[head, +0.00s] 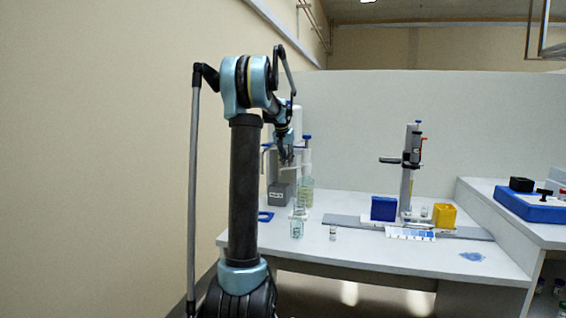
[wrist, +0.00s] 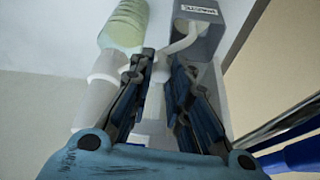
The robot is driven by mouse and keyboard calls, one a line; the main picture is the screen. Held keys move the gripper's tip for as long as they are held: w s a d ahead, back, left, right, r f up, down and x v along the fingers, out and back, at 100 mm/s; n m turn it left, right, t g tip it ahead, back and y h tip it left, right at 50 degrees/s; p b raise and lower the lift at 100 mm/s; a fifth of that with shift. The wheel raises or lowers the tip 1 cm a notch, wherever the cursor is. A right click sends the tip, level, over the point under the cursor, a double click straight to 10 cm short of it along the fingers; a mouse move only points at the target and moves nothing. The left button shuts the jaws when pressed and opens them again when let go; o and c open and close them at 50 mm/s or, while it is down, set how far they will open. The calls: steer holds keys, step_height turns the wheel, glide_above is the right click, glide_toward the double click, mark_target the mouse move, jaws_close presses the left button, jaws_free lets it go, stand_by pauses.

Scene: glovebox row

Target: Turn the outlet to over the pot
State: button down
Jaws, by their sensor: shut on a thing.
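My gripper (wrist: 160,66) is shut on a pale, curved spout, which I take to be the outlet (wrist: 187,40). In the wrist view the spout bends up and right from between the fingers, its end over or in front of a grey labelled box (wrist: 207,18). In the head view my gripper (head: 286,157) is at the white stand behind my arm, above that grey box (head: 280,194); the spout is too small to tell there. I cannot tell which vessel is the pot. A clear, greenish vessel (head: 297,228) stands at the table's front.
A ribbed greenish bottle (wrist: 124,22) stands left of the spout, near a translucent cylinder (wrist: 103,82). A small vial (head: 333,233) stands on the white table. A blue box (head: 384,208), yellow bin (head: 445,215) and upright grey stand (head: 408,170) are to the right.

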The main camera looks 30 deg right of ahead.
steer(key=c, duration=1.5)
jaws_free()
steer(key=shift+a, duration=0.1)
steer(key=v, duration=1.2)
steer(key=shift+w, duration=0.15)
steer(key=shift+f, duration=0.1)
